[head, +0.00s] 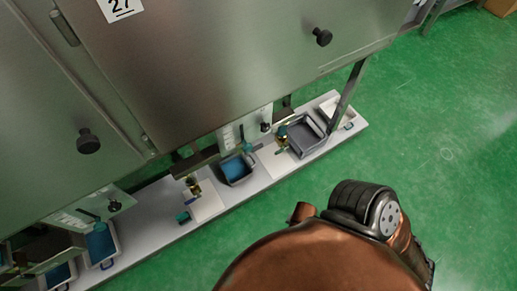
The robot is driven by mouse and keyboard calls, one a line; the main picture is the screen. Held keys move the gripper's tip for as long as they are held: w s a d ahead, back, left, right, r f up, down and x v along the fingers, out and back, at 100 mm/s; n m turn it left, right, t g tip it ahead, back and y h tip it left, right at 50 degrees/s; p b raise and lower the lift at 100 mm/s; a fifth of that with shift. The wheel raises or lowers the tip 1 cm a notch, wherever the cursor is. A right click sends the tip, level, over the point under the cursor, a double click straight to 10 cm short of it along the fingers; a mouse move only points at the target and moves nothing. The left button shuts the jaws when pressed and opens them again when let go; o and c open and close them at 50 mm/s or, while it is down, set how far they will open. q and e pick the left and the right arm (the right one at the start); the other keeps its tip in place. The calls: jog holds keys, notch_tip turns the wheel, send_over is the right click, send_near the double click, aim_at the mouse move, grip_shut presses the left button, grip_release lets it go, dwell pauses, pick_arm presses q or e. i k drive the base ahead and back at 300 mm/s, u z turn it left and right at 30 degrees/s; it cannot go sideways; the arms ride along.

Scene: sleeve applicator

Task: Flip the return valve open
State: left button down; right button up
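Two small brass valve-like fittings show low under the steel cabinet. One brass fitting with a teal part (281,138) is beside the grey tray, and another brass fitting (193,186) is further left. I cannot tell which is the return valve, or how its lever is set; they are too small. Neither of my grippers shows. Only copper and black links of my own arm fill the lower right, well apart from the fittings.
A pale low shelf (237,200) runs under the steel cabinet (200,65). It carries a grey tray (305,136), a tray with blue contents (236,169) and another blue-filled tray (101,243). A dark post (347,93) stands at the right. Green floor is clear at right.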

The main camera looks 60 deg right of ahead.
aim_at(260, 146)
jog(key=k, duration=1.1)
jog(key=z, duration=1.5)
